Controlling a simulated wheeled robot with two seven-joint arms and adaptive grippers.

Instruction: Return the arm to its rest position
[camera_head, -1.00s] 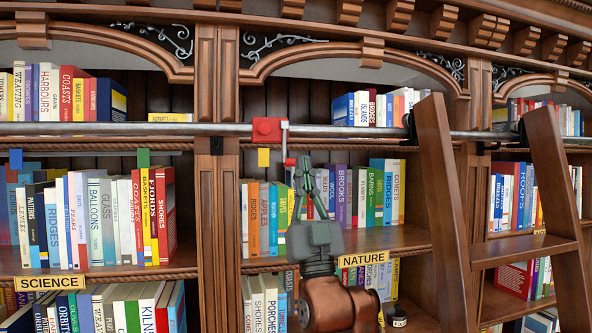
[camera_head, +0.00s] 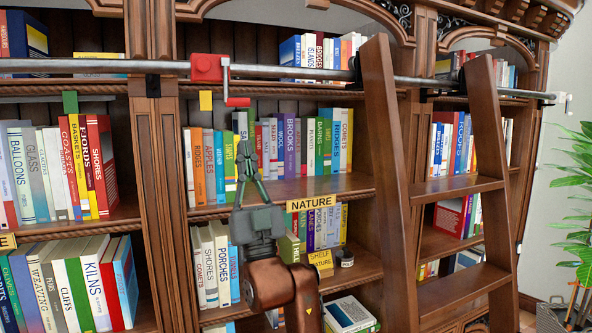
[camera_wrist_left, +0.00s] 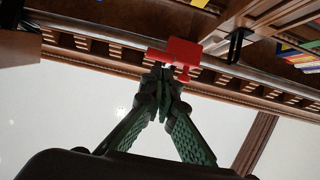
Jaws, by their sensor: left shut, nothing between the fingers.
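My left gripper (camera_head: 246,165) is in front of the bookcase in the head view, pointing up, below the metal rail. Its green fingers are shut and hold nothing. In the left wrist view the fingertips (camera_wrist_left: 163,75) meet just below the red clamp on the rail in the picture. I cannot tell the exact gap between them, but in the head view they look apart. My left arm's brown link (camera_head: 280,285) comes up from below. My right gripper is not in view.
The red clamp (camera_head: 207,68) with its red-tipped handle sits on the rail (camera_head: 300,72). A wooden ladder (camera_head: 385,170) leans at the right. Shelves of books stand behind the gripper, with a NATURE label (camera_head: 310,203). A plant (camera_head: 580,210) stands far right.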

